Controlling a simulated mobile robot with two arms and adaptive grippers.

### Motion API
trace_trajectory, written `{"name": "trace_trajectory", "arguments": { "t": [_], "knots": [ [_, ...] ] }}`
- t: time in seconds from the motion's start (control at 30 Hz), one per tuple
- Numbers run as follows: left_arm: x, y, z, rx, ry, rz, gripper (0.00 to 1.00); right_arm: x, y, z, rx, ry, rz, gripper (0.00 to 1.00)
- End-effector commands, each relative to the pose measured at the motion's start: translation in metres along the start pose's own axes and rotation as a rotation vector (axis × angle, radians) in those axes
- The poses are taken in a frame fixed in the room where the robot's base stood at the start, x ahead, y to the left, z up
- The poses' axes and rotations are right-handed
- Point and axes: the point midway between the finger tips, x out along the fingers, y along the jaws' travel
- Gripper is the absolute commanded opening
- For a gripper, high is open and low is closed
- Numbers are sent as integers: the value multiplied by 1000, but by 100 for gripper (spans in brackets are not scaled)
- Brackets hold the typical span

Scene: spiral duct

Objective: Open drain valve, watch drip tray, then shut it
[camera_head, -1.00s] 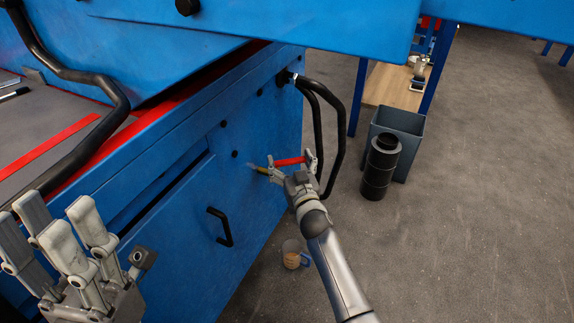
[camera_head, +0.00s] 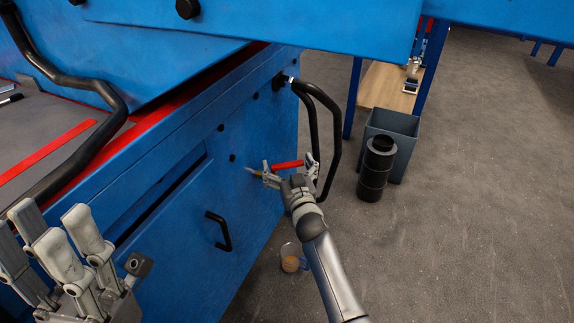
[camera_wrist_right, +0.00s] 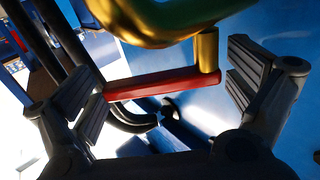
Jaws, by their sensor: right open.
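The drain valve's red lever (camera_head: 287,164) sticks out from a small brass valve (camera_head: 254,173) on the blue cabinet's side. My right gripper (camera_head: 289,170) is open at the lever. In the right wrist view the red lever (camera_wrist_right: 160,84) lies between the spread finger pads, with a gap on the right; contact on the left is unclear. The brass valve body (camera_wrist_right: 165,20) fills the top there. A clear cup (camera_head: 291,259) with brown contents stands on the floor below the valve; I see no other drip tray. My left gripper (camera_head: 45,240) is at lower left, open and empty.
Black bent pipes (camera_head: 322,130) rise just behind and right of my right gripper. A black drawer handle (camera_head: 219,231) sticks out from the cabinet. A grey bin (camera_head: 402,130) and a black ribbed cylinder (camera_head: 376,170) stand at right. The grey floor at lower right is clear.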

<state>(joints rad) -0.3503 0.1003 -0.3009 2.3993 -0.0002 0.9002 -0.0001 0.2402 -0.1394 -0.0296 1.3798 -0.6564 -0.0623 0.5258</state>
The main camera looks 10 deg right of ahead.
Motion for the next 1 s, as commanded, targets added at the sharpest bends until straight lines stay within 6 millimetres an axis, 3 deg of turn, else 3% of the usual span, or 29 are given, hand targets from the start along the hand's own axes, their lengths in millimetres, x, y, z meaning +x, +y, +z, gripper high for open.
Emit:
{"name": "trace_trajectory", "arguments": {
  "t": [0.23, 0.37, 0.8, 1.0],
  "knots": [
    [1, -1, -1, 2, 2, -1, 40, -4, 0, 1, 0, -1, 0, 100],
    [0, 0, 0, 1, 2, -1, 40, -17, 0, 2, 0, -1, 0, 100],
    [0, 0, 0, 1, 1, 0, 40, -94, 0, 1, 1, -2, -1, 100],
    [0, 0, 0, 1, 1, 0, 40, -115, 0, 1, 1, -1, 0, 100]
  ]
}}
